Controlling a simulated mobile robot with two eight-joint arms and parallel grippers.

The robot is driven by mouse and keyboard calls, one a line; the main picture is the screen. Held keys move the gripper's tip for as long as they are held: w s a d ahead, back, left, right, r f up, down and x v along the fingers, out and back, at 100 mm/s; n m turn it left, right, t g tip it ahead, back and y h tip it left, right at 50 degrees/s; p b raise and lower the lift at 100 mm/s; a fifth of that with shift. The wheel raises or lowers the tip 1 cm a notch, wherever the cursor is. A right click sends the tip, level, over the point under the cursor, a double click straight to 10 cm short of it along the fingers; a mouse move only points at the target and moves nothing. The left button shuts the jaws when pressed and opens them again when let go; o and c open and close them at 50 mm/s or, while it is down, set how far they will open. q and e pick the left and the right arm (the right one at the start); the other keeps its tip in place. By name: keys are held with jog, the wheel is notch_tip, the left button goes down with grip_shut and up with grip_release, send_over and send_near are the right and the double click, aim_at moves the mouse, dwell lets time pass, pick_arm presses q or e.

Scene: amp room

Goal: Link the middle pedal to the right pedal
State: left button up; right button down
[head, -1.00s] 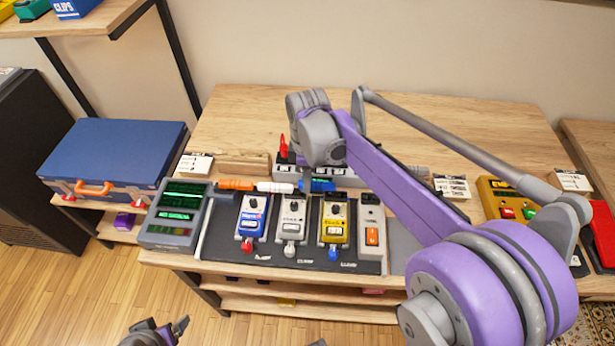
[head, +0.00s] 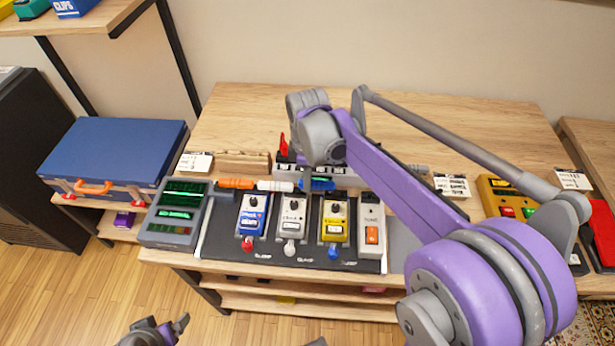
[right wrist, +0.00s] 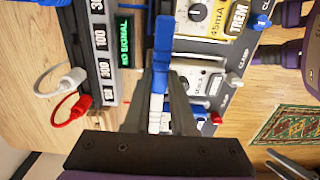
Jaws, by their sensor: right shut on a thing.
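The middle pedal (head: 292,218) is white-grey, between the blue pedal (head: 251,219) and the yellow right pedal (head: 334,221), all on the dark pedalboard (head: 300,261). The yellow one reads TREM in the right wrist view (right wrist: 215,15), where the middle pedal (right wrist: 205,78) also shows. A blue patch cable (head: 321,185) lies level just behind the middle and right pedals. My right gripper (head: 305,180) is shut on it near its left end; the blue length shows past the fingers in the right wrist view (right wrist: 163,45). My left gripper (head: 168,332) is low at the bottom edge, partly cut off.
White (head: 276,186) and orange (head: 236,183) cables lie left of the blue one. A power unit (right wrist: 97,50) stands close behind. A grey TUNE pedal (head: 371,228) is right of the yellow pedal. A meter box (head: 174,218) stands left. The table's back (head: 250,110) is clear.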

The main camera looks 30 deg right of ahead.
pick_arm(q)
jog(key=shift+s+f+b, duration=0.1)
jog(key=shift+f+b, duration=0.35)
jog(key=shift+f, duration=0.05)
pick_arm(e)
jog(key=shift+f, duration=0.9)
dwell(0.8)
jog(key=shift+c, duration=1.3)
grip_release()
jog(key=shift+r+p, duration=2.2)
jog(key=shift+r, duration=1.3)
pick_arm(q)
jog(key=r, duration=0.1)
jog(key=w+r, duration=0.1)
jog(key=r, duration=0.3)
jog(key=shift+w+r, duration=0.2)
jog(key=shift+w, duration=0.05)
